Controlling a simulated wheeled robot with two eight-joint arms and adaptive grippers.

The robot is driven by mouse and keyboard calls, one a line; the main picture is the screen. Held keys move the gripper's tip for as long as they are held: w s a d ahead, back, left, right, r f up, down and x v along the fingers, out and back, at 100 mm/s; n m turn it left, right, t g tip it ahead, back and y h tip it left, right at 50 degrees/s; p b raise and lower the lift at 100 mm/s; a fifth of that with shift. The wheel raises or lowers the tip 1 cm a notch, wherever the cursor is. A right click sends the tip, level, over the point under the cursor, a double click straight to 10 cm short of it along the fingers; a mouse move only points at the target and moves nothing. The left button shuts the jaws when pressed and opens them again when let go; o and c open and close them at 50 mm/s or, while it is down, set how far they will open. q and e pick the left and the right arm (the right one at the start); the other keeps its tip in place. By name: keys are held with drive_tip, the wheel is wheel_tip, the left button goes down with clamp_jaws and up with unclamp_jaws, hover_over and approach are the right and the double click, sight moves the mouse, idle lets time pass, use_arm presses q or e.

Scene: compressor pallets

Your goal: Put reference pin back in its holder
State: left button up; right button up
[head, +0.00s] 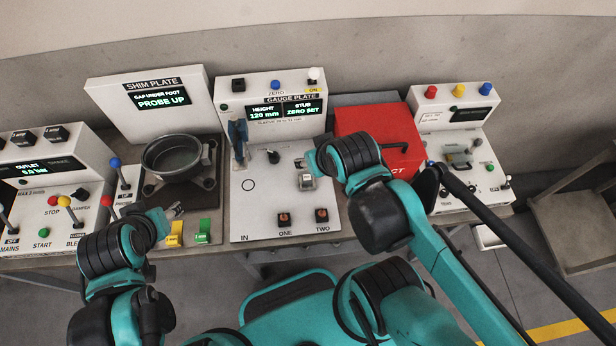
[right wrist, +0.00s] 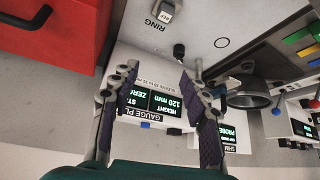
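I cannot single out the reference pin with certainty. A small dark knob-like piece (head: 273,157) stands on the gauge plate station (head: 262,222); it also shows in the right wrist view (right wrist: 179,50). A blue and grey upright piece (head: 238,137) stands left of it, beneath the display panel. A small silver and white piece (head: 306,181) is on the right of the plate, below my right wrist. My right gripper (right wrist: 152,80) is open, with nothing between its fingers, above the station. My left gripper (head: 175,209) is near the yellow and green blocks; its opening is too small to judge.
A red box (head: 372,128) with a black handle stands right of the gauge plate. The shim plate station (head: 145,100) with a round grey bowl (head: 173,157) is to the left. Lever panels stand at the far left and right. An outlined circle (head: 248,184) on the plate is bare.

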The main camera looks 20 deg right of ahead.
drive_tip(key=w+g+p, duration=0.1)
drive_tip(key=w, duration=0.1)
drive_tip(key=m+g+p, duration=0.3)
drive_tip(key=g+p, duration=0.3)
approach(307, 178)
idle(0.4)
wheel_tip(307, 178, down, 8)
drive_tip(key=b, duration=0.6)
drive_tip(key=shift+f+b, duration=0.5)
drive_tip(key=shift+b, duration=0.25)
drive_tip(key=shift+r, duration=0.1)
